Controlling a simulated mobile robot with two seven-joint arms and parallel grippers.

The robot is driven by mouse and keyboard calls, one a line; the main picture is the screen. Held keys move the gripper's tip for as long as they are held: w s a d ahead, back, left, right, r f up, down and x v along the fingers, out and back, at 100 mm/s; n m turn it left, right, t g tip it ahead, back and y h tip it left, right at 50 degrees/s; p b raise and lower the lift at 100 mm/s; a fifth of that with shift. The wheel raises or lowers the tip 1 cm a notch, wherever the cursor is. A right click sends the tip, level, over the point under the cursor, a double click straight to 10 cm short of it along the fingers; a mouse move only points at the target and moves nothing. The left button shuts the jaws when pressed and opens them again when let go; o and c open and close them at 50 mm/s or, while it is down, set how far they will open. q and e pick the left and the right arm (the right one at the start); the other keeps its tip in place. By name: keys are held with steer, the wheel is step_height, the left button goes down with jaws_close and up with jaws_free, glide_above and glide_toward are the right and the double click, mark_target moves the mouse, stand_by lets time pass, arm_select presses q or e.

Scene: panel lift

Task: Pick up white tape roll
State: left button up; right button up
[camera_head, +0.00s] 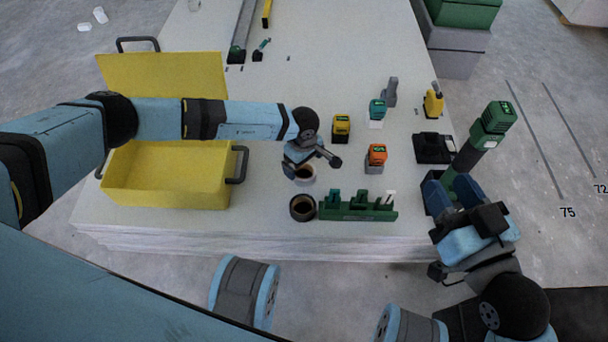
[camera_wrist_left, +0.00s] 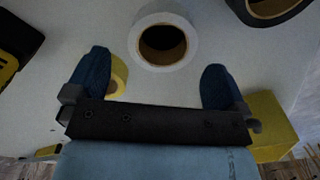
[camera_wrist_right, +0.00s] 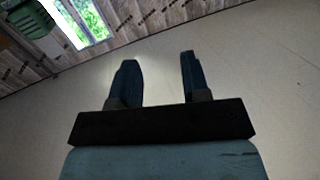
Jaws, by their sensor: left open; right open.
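The white tape roll (camera_head: 305,181) lies flat near the table's front edge, partly covered by my left gripper in the head view. In the left wrist view the white tape roll (camera_wrist_left: 163,64) shows from above, its brown core just beyond the fingertips and between their lines. My left gripper (camera_head: 312,164) is open and empty, above the roll. I cannot tell whether it touches the roll. My right gripper (camera_head: 450,189) is open and empty, off the table's right edge.
A black tape roll (camera_head: 302,217) sits just in front of the white one. A green rack (camera_head: 358,213) stands to its right. An open yellow toolbox (camera_head: 170,196) is on the left. A yellow tape roll (camera_wrist_left: 118,72) lies near a left finger in the left wrist view.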

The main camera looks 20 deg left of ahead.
mark_target(303, 175)
arm_select(q)
step_height(303, 175, down, 4)
steer(key=shift+f+b, duration=0.15)
steer(key=shift+b, duration=0.95)
steer(key=shift+a, duration=0.1)
steer(key=c, duration=0.9)
arm_select(e)
steer(key=shift+w+d+r+n+t, duration=0.1)
steer(key=shift+w+d+n+t, duration=0.4)
steer(key=shift+n, duration=0.4)
steer(key=shift+w+a, duration=0.1)
